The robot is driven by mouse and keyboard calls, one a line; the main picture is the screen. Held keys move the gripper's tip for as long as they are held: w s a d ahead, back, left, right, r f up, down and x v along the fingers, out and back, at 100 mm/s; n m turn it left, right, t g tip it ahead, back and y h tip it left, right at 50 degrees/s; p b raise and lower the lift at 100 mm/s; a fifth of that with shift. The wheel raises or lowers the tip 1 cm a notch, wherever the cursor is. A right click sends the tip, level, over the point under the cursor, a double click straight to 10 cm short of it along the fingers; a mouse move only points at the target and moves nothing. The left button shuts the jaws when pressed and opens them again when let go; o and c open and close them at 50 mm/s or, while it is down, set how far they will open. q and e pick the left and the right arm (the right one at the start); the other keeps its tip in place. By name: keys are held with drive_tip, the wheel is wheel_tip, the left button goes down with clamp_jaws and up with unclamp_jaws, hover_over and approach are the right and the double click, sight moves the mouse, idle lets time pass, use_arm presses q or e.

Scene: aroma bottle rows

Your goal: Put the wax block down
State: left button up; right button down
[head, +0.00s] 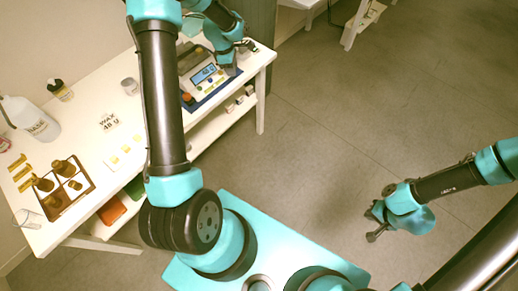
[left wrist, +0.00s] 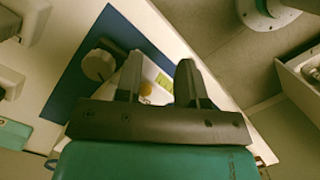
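My left gripper (head: 229,68) is low over the right side of the digital scale (head: 203,76), which stands on a blue mat. In the left wrist view the two fingers (left wrist: 160,72) are apart, with the pale scale body (left wrist: 150,72) showing between them. A small yellow patch (left wrist: 164,80) lies there; I cannot tell whether it is a wax block or part of the scale. Small pale-yellow wax blocks (head: 126,148) lie on the white table (head: 90,112) near the "WAX 48 g" card (head: 108,122). My right gripper (head: 371,226) hangs empty over the floor, its fingers apart.
A brown tray (head: 91,187) with amber bottles stands at the table's front left, near a clear glass (head: 28,218). A white jug (head: 32,118) and a grey cup (head: 130,86) stand behind. Small boxes sit on the lower shelf (head: 215,122). My left arm hides part of the table.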

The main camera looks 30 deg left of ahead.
use_arm(q)
drive_tip(key=s+d+f+m+h, duration=0.1)
drive_tip(key=s+d+f+m, duration=0.35)
drive_tip(key=d, duration=0.35)
drive_tip(key=s+d+f+m, duration=0.3)
drive_tip(key=d+f+m, duration=0.2)
drive_tip(key=d, duration=0.2)
drive_tip(key=s+d+f+m, duration=0.4)
drive_tip(key=s+d+m, duration=0.7)
drive_tip(key=s, duration=0.4)
drive_tip(key=shift+d+m+h, duration=0.15)
drive_tip(key=shift+m+h, duration=0.2)
drive_tip(key=shift+h, duration=0.05)
drive_tip(key=shift+s, duration=0.1)
